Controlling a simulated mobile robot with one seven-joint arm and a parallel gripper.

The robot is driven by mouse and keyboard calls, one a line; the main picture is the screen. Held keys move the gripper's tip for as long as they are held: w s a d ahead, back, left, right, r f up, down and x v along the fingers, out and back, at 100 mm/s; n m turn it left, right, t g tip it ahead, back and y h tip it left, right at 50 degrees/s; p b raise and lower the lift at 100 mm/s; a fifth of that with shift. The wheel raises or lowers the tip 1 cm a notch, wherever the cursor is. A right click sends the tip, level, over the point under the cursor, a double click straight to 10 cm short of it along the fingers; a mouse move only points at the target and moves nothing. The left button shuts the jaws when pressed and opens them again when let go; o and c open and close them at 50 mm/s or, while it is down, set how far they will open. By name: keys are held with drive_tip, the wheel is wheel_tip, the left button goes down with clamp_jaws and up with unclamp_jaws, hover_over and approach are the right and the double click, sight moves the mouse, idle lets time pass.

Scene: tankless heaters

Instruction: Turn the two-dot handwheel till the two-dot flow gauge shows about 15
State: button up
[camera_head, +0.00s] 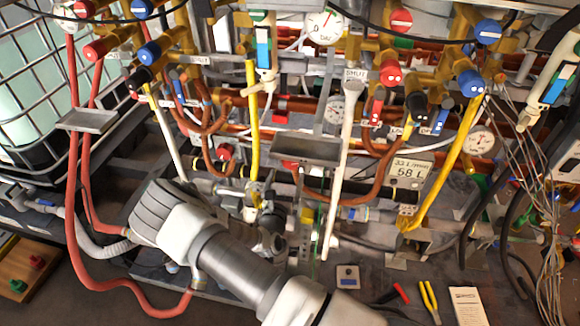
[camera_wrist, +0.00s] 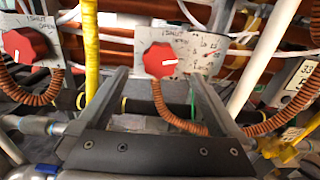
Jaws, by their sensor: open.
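A red handwheel (camera_wrist: 160,60) with a white pointer mark sits on a pale plate lettered SHUT and OPEN. In the wrist view it shows beyond my gripper (camera_wrist: 159,77), between the two fingertips. My gripper is open and empty; I cannot tell how far the wheel is from the tips. Marks on the plate are too small to tell if they are two dots. A display gauge (camera_head: 408,172) in the head view reads about 33 L/min and 58 L; its edge (camera_wrist: 305,76) shows in the wrist view. My gripper also shows in the head view (camera_head: 268,218), partly hidden by pipework.
Another red handwheel (camera_wrist: 22,47) sits on a similar plate to the left. A yellow pipe (camera_wrist: 90,45) runs between the plates, and a white pipe (camera_wrist: 262,55) stands at right. A grey tray (camera_head: 305,150) juts out above. Pliers (camera_head: 430,300) lie on the bench.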

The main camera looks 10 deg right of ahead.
sight(290, 164)
drive_tip(key=b+x, duration=0.1)
drive_tip(key=x, duration=0.5)
drive_tip(key=shift+w, duration=0.15)
drive_tip(key=shift+c, duration=0.2)
drive_tip(key=c, duration=1.3)
